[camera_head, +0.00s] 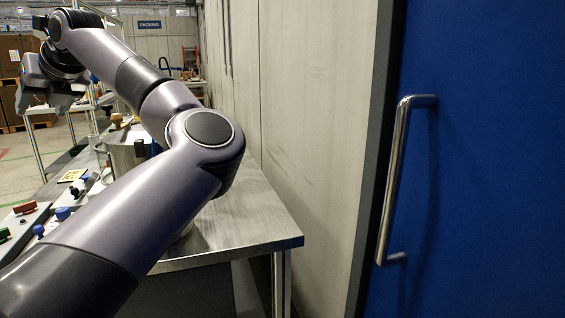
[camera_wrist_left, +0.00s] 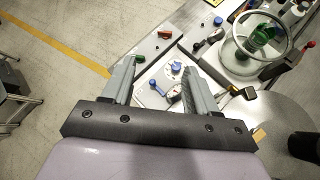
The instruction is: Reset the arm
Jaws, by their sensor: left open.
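My left arm reaches from the lower left up and across the head view, in front of a steel workbench (camera_head: 245,222). My left gripper (camera_head: 42,98) is at the far upper left, raised above the level of the bench. In the left wrist view its two fingers (camera_wrist_left: 158,88) stand wide apart with nothing between them. Below them lies a pale board (camera_wrist_left: 160,72) with blue and white fittings. A glass vessel (camera_wrist_left: 262,42) with something green inside stands to the right of the fingers. My right gripper shows in neither view.
A blue door (camera_head: 480,160) with a long metal handle (camera_head: 398,170) fills the right side. A pale wall (camera_head: 310,130) runs behind the bench. A steel drum (camera_head: 128,152) stands on the bench behind my arm. Open floor (camera_wrist_left: 50,75) with a yellow line lies left of the bench.

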